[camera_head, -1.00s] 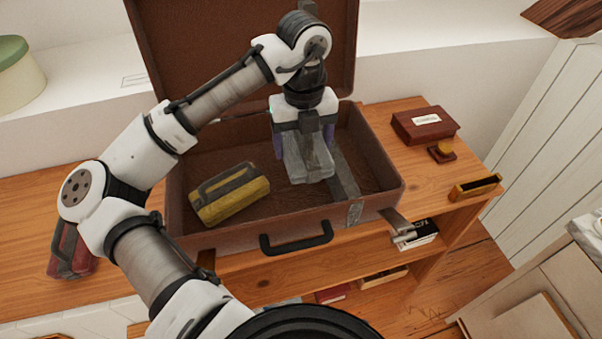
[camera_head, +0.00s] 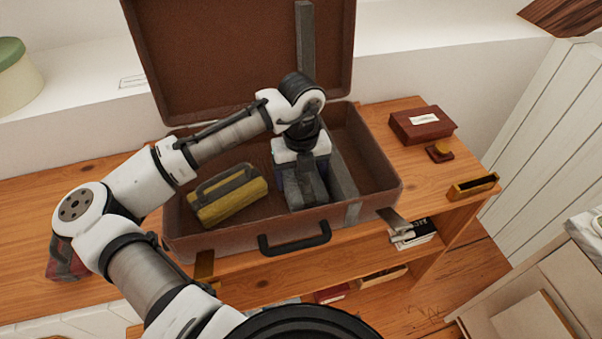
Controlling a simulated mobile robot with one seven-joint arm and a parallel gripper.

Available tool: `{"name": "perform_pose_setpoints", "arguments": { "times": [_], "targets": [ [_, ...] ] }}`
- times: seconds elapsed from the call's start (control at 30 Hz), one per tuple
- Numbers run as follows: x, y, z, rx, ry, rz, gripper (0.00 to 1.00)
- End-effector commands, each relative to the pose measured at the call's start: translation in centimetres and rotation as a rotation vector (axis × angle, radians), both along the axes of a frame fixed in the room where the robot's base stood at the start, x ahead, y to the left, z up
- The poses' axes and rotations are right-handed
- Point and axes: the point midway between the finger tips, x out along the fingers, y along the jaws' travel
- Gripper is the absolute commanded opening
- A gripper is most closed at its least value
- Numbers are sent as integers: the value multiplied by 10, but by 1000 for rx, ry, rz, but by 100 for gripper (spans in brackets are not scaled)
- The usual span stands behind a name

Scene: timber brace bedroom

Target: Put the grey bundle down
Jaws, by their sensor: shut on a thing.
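My gripper (camera_head: 303,180) is down inside the open brown suitcase (camera_head: 215,245), right of its middle. It is shut on the grey bundle (camera_head: 306,194), which sits low near the suitcase's front wall. My gripper hides the bundle's back part, and I cannot tell whether the bundle touches the suitcase floor. A yellow bundle (camera_head: 236,205) with a grey band lies in the left part of the suitcase, apart from the grey one. A grey strap or divider (camera_head: 342,170) runs along the right side of the grey bundle.
The suitcase lid (camera_head: 240,60) stands open at the back. A red bundle (camera_head: 62,264) lies on the wooden bench at left, partly behind my arm. A dark red box (camera_head: 421,125), a small stamp-like piece (camera_head: 440,151) and a brass-coloured tray (camera_head: 473,187) are at right.

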Motion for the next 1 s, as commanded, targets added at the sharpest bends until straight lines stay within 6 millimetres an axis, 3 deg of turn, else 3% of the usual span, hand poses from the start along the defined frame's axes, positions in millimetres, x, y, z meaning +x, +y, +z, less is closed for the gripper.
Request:
{"name": "perform_pose_setpoints", "arguments": {
  "times": [0.07,0.1,0.23,0.5,0.67,1.0],
  "targets": [
    [0,0,-3,-1,1,0,47],
    [0,0,-3,0,1,0,81],
    [0,0,-2,0,1,0,98],
    [0,0,-2,0,0,0,99],
    [1,0,8,-1,-1,0,99],
    [0,-1,79,-1,-1,0,99]
  ]
}}
